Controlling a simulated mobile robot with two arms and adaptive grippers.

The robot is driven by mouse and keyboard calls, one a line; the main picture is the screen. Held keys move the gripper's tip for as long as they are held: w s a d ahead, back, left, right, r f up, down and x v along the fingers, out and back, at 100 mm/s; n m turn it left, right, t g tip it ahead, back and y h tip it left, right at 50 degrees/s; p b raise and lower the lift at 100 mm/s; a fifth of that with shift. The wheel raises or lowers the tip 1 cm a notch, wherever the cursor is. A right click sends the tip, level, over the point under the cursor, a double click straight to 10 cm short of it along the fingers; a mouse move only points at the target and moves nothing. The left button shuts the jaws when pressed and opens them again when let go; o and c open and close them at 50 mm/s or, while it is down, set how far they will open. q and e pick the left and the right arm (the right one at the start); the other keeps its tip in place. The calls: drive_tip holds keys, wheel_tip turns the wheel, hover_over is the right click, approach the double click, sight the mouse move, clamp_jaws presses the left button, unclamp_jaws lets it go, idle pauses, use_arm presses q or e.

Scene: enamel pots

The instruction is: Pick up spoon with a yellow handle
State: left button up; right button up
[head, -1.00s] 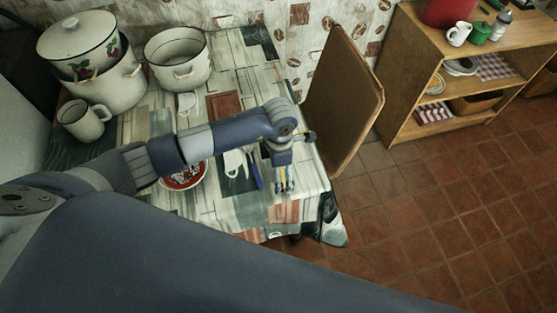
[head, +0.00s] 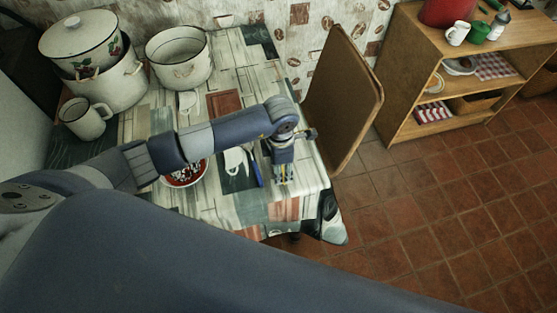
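My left gripper (head: 284,178) points down over the right part of the cloth-covered table (head: 240,208). Small yellow patches show at its fingertips; I cannot tell whether they are the spoon's yellow handle or part of the gripper. No spoon with a yellow handle is clearly visible, and my gripper and arm cover that spot. The fingers are too small to tell whether they are open or shut. A thin blue-handled item (head: 257,173) lies just left of the gripper, beside white utensils (head: 236,161). My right gripper is not in view.
A red-and-white bowl (head: 186,178) sits below my forearm. Enamel pots (head: 106,88), (head: 181,68) and a mug (head: 85,122) stand at the table's back left. A wooden chair (head: 344,100) stands against the right edge. A shelf (head: 405,85) is farther right.

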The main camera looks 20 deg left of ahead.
use_arm(q)
drive_tip(key=shift+s+a+f, duration=0.3)
drive_tip(key=shift+a+f, duration=0.15)
drive_tip(key=shift+f, duration=0.05)
drive_tip(key=shift+c, duration=0.9)
drive_tip(key=shift+w+r, duration=0.1)
drive_tip(key=shift+r, duration=0.05)
clamp_jaws()
drive_tip(key=shift+w+r+b, duration=0.15)
drive_tip(key=shift+r+b, duration=0.15)
drive_tip(key=shift+b, duration=0.05)
wheel_tip(320, 180, up, 2)
drive_tip(key=shift+b, duration=0.45)
drive_tip(key=s+d+r+b, duration=0.1)
drive_tip(key=s+d, duration=0.1)
drive_tip(key=s, duration=0.5)
drive_tip(key=s+d+r+b, duration=0.1)
drive_tip(key=s+d+b, duration=0.1)
drive_tip(key=s, duration=0.6)
drive_tip(key=shift+d, duration=0.35)
drive_tip(key=shift+r, duration=0.1)
